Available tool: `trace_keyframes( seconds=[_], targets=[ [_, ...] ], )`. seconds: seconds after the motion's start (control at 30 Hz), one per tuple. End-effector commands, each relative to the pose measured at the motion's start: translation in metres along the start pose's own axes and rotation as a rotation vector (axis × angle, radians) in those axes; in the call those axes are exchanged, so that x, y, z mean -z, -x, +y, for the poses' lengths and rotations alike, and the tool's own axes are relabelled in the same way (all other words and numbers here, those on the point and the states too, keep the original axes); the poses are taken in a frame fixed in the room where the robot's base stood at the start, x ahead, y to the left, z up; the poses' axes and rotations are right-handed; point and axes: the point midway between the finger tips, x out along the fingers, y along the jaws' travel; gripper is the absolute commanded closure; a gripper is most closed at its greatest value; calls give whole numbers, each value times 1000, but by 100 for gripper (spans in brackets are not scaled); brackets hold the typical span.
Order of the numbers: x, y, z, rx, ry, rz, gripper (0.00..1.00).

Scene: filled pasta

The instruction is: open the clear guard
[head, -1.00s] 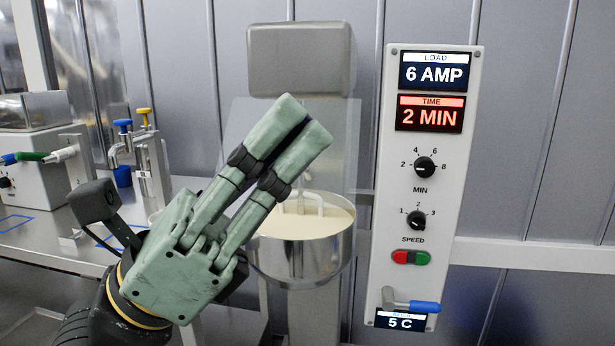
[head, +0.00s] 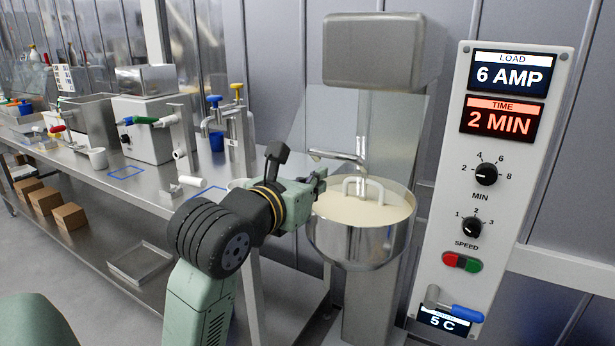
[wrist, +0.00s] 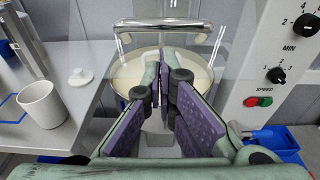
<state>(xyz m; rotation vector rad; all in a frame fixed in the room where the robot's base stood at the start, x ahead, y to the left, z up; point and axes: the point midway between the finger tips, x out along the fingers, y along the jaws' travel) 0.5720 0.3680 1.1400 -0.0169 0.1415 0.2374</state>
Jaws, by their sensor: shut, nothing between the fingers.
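The clear guard (head: 332,118) is a see-through panel that slopes in front of the mixer's column, above the bowl. A chrome bar handle (head: 342,158) shows at its lower part; it also shows across the top of the wrist view (wrist: 172,24). My gripper (head: 318,181) is at the left rim of the bowl in the head view, a little below and left of the handle. In the wrist view its two fingers (wrist: 165,66) are shut with nothing between them, and their tips point toward the bowl below the handle. Contact with the guard cannot be told.
The steel bowl (head: 358,240) holds cream-coloured filling under a grey mixer head (head: 374,52). A control panel (head: 450,215) with dials, buttons and a blue-handled lever (head: 466,312) stands to the right. A steel bench (head: 135,188) with taps runs left. A white cup (wrist: 42,103) stands on it.

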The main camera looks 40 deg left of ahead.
Motion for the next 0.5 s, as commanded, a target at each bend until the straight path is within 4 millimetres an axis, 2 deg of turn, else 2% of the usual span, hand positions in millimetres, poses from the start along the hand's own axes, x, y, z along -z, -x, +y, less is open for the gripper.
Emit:
trace_keyframes(
  seconds=[0.03, 0.2, 0.5],
  targets=[
    [-3, -10, -1, 5, 4, 2, 100],
    [-2, -33, 0, 3, 3, 0, 100],
    [0, -45, 0, 1, 0, -2, 100]
  ],
)
